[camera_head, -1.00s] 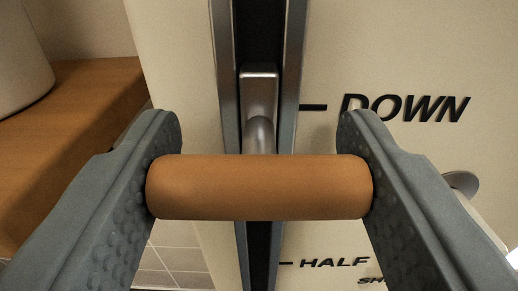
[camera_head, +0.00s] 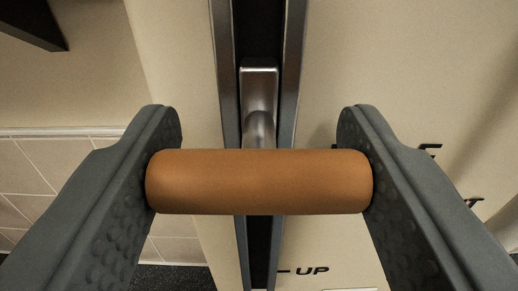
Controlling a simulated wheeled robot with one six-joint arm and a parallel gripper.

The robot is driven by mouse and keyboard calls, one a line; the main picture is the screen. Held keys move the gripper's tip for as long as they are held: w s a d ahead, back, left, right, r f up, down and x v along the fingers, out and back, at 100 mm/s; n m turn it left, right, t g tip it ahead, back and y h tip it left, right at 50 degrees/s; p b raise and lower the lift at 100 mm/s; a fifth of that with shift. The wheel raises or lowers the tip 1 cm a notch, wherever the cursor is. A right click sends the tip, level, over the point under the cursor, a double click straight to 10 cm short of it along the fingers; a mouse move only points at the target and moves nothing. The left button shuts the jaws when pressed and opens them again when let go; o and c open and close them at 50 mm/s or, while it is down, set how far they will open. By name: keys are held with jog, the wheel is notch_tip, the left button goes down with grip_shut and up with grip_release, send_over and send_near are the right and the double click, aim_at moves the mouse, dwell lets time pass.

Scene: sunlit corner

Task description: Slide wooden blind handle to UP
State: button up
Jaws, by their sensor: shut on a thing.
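The wooden blind handle (camera_head: 259,182) is an orange-brown horizontal cylinder in the middle of the view. My gripper (camera_head: 259,181) is shut on it, with one grey finger pressed against each end. A metal bracket (camera_head: 259,100) joins the handle to a dark vertical slot with metal rails (camera_head: 294,60). The label UP (camera_head: 311,270), with a tick mark beside the slot, is lower in the picture than the handle. Another label at the right is mostly hidden behind the right finger.
The cream panel (camera_head: 400,60) carries the slot and labels. A tiled wall (camera_head: 60,165) lies at the left, with a dark object (camera_head: 35,22) at the top left corner. The slot (camera_head: 262,250) looks clear between the handle and UP.

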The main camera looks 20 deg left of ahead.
aim_at(259, 273)
jog(key=shift+f, duration=9.3)
jog(key=o, duration=1.4)
jog(key=shift+s, duration=0.1)
jog(key=v, duration=1.7)
jog(key=shift+s+d+r, duration=0.15)
